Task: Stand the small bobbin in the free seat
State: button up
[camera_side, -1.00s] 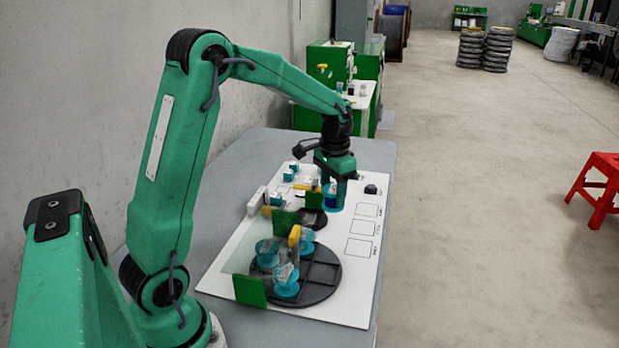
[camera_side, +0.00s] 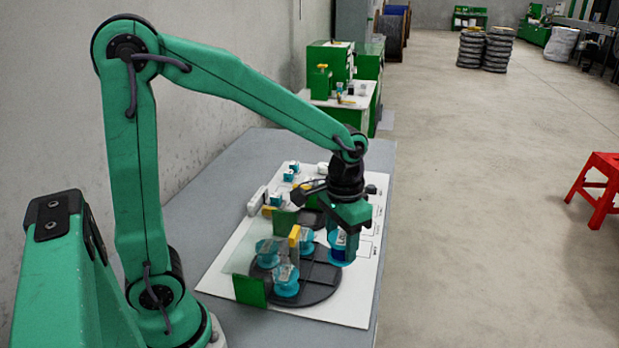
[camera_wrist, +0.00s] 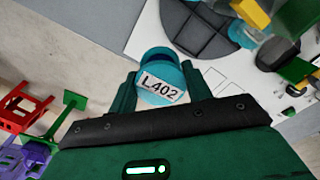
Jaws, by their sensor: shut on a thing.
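My gripper (camera_side: 345,232) is shut on a small bobbin (camera_side: 339,243) with teal flanges and dark blue winding. It holds the bobbin roughly upright by the right rear edge of the round dark tray (camera_side: 322,290). In the wrist view the bobbin's teal top (camera_wrist: 153,62) carries a label reading L402 and sits between my two fingers (camera_wrist: 160,90). The tray has raised dividers. The height of the held bobbin above the board is hard to tell.
A smaller dark disc and small parts (camera_side: 289,176) lie behind. The white board's (camera_side: 353,310) right front is clear.

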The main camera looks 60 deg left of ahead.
jog(key=s+d, duration=0.1)
jog(key=s, duration=0.1)
jog(key=s+d, duration=0.2)
jog(key=shift+d+f, duration=0.1)
jog(key=shift+f, duration=0.1)
jog(key=shift+w, duration=0.1)
jog(key=w+a+f, duration=0.1)
jog(key=a+f, duration=0.1)
jog(key=a, duration=0.1)
jog(key=w+a+f, duration=0.2)
jog(key=a, duration=0.2)
jog(key=w+a+f, duration=0.1)
jog(key=a+f, duration=0.2)
jog(key=shift+w+a, duration=0.35)
jog(key=shift+a, duration=0.05)
jog(key=shift+f, duration=0.15)
jog(key=shift+f, duration=1.85)
jog(key=shift+f, duration=0.1)
jog(key=o, duration=0.8)
